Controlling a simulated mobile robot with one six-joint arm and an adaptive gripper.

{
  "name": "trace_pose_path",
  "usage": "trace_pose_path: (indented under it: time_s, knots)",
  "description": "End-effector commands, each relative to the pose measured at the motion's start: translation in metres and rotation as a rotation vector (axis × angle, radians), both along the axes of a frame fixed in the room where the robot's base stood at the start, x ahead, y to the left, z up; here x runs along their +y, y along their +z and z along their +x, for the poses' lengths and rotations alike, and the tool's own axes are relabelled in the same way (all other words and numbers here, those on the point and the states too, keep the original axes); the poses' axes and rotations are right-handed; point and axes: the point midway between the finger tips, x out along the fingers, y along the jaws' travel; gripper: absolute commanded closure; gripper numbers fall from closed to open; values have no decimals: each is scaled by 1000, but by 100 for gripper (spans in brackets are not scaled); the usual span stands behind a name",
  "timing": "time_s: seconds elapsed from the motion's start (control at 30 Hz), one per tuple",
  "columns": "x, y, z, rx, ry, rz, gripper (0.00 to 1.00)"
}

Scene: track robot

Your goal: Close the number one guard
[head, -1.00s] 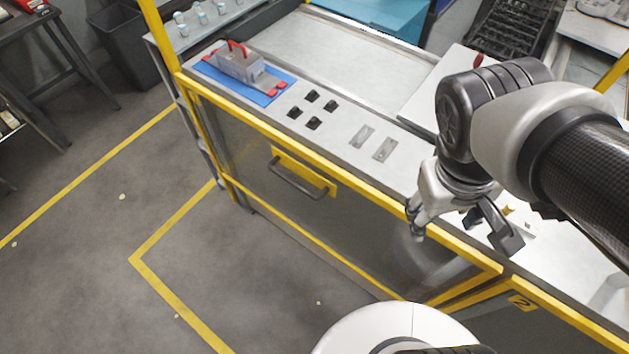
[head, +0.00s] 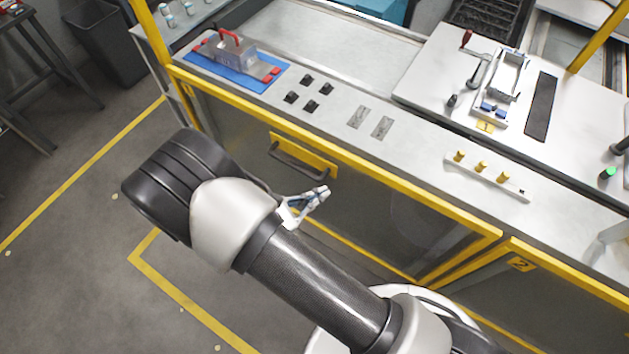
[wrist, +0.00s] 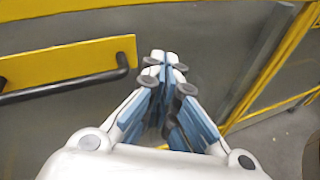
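The number one guard is a see-through panel (head: 235,135) in a yellow frame on the front of the bench. It bears a yellow plate with a dark bar handle (head: 300,160). I cannot tell whether the guard is fully closed. My gripper (head: 322,192) is in front of the panel, below and right of the handle in the head view. In the wrist view the handle (wrist: 65,87) is at the left, apart from my gripper (wrist: 163,60). The fingers are together at their tips, with nothing visible between them.
A panel marked 2 (head: 520,263) adjoins at the right. The bench top holds a blue mat (head: 207,69) with a red-handled fixture, black blocks and a clamp plate (head: 430,82). Yellow floor lines (head: 185,300) mark open grey floor at the left.

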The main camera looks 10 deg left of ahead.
Motion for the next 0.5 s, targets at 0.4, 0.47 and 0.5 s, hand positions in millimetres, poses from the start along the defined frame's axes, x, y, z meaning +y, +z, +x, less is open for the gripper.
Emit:
trace_pose_path:
  time_s: [0.4, 0.47, 0.5]
  knots:
    - [42, -89, -31, 10, 395, -222, 100]
    - [40, -90, -27, 9, 397, -223, 100]
    - [38, -91, -23, 9, 394, -223, 100]
